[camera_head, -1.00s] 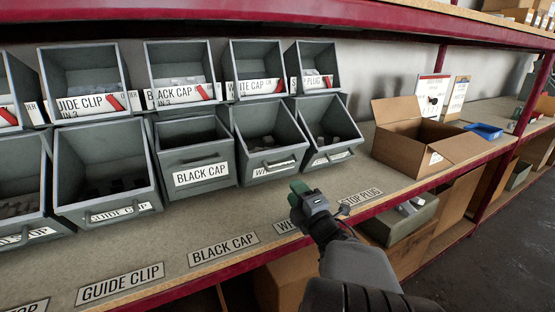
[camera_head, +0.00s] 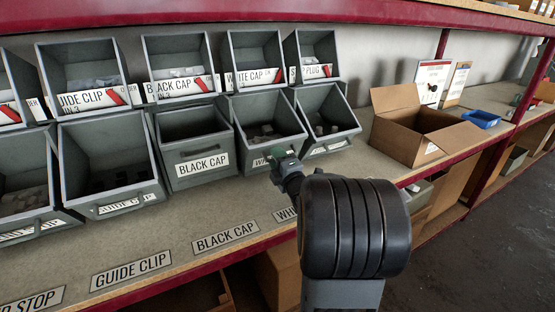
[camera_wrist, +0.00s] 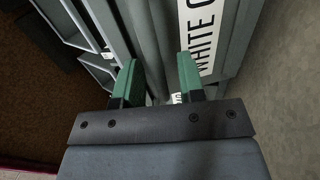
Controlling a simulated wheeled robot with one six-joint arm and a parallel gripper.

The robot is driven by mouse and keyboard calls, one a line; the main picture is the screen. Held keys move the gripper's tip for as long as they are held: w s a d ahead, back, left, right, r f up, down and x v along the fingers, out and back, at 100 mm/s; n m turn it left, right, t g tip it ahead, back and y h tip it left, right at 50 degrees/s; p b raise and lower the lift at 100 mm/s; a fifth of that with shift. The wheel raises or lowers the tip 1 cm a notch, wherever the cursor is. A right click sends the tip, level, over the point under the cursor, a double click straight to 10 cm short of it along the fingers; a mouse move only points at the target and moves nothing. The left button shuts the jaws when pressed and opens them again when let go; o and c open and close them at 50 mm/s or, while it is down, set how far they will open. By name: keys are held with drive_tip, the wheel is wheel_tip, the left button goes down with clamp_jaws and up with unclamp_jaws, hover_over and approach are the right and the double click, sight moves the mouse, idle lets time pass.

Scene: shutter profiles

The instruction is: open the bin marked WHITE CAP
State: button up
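The grey WHITE CAP bin (camera_head: 268,128) is in the lower row, right of the BLACK CAP bin. It tilts forward, and pale parts lie inside. My gripper (camera_head: 278,154) is at its front and hides much of its label and handle. In the wrist view my gripper (camera_wrist: 159,82) has two green fingers apart, with grey bin edges seen between and beyond them. The WHITE CAP label (camera_wrist: 203,38) is just right of the right finger. I cannot tell whether the handle is between the fingers or whether they touch it.
The BLACK CAP bin (camera_head: 193,150) stands close on the left, more upright than its neighbours. The STOP PLUG bin (camera_head: 328,122) is close on the right. A cardboard box (camera_head: 422,132) and blue tray (camera_head: 481,118) stand farther right. A red shelf (camera_head: 250,12) runs overhead.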

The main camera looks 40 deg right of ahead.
drive_tip(key=shift+c, duration=0.4)
clamp_jaws()
